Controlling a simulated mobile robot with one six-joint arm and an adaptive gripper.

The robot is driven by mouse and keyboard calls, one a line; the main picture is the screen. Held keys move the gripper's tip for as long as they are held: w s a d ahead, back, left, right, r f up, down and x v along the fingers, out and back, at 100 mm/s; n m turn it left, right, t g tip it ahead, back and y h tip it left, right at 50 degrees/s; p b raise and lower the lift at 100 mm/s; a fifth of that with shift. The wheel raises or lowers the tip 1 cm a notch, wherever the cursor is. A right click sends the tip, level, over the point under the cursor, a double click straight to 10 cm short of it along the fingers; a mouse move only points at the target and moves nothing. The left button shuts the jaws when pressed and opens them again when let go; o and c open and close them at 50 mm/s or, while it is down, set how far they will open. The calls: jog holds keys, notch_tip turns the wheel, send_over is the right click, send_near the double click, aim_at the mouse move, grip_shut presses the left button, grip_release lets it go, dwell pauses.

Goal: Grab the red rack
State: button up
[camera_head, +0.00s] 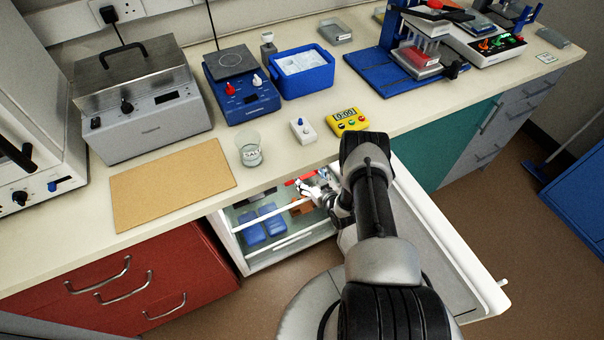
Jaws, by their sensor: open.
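A red object (301,178), which looks like the red rack, is inside the open under-bench fridge (238,246), high up near the bench edge. Only a thin strip of it shows; the bench edge and my gripper hide the rest. My gripper (308,187) is open at the fridge opening, just below and in front of the red object. I cannot tell if they touch. A second red, box-like thing (417,64) stands on the blue stand on the bench, far from my gripper.
The open fridge door (440,235) is to the right of my arm. Blue boxes (262,222) and an orange item (302,207) are lower in the fridge. A glass beaker (249,150), a white device (303,130) and a yellow timer (347,120) stand above on the bench.

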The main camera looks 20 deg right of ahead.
jog(key=shift+c, duration=0.2)
jog(key=shift+r, duration=0.1)
jog(key=c, duration=1.2)
jog(key=shift+o, duration=0.2)
